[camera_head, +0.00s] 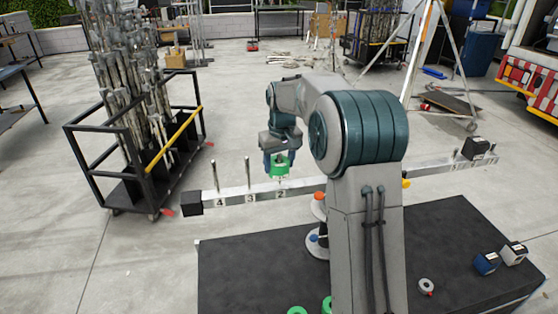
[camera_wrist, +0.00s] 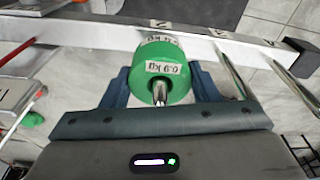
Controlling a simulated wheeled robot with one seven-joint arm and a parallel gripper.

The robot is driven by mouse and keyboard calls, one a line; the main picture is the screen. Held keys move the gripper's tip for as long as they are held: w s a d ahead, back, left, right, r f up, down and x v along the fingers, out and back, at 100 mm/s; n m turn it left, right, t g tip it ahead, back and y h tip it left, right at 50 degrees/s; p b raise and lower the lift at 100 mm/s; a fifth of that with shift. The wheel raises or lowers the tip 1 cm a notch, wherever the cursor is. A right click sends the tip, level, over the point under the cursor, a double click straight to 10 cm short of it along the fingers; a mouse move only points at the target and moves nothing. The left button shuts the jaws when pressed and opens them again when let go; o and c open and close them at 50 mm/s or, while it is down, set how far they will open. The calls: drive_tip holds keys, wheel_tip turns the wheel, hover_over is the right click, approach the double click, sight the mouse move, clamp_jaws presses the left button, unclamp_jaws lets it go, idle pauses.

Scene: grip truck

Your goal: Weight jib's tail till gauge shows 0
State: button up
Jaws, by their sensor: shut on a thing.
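The jib (camera_head: 235,195) is a long pale bar. Its left part carries upright pins and labels 4, 3 and 2. My gripper (camera_head: 277,165) is shut on a green weight (camera_head: 279,169) at the pin by label 2. In the wrist view the weight (camera_wrist: 165,75) reads 0.9 kg and sits between both fingers of my gripper (camera_wrist: 162,92). A metal pin tip (camera_wrist: 159,91) shows in its hole, so the weight is around the pin; how far down is hidden. My arm hides the jib's middle. I cannot make out a gauge reading.
A dark bench top (camera_head: 250,270) lies below, with green rings (camera_head: 297,310) at its front edge, a grey ring (camera_head: 426,285) and blue and white blocks (camera_head: 487,263) at the right. A pole cart (camera_head: 150,165) stands left. A black block (camera_head: 475,148) sits on the jib's far right.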

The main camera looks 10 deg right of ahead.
sight(279, 184)
drive_tip(key=shift+f+b, duration=0.75)
drive_tip(key=shift+f, duration=0.55)
drive_tip(key=shift+s+f+b, duration=0.2)
drive_tip(key=shift+f+b, duration=0.15)
drive_tip(key=shift+f, duration=0.3)
drive_tip(key=o, duration=1.3)
drive_tip(key=shift+f, duration=0.15)
drive_tip(key=r, duration=0.5)
drive_tip(key=s+r, duration=0.1)
drive_tip(key=r, duration=0.9)
drive_tip(key=shift+s+d+r, duration=0.1)
drive_tip(key=shift+s+d, duration=0.05)
drive_tip(key=shift+s, duration=0.1)
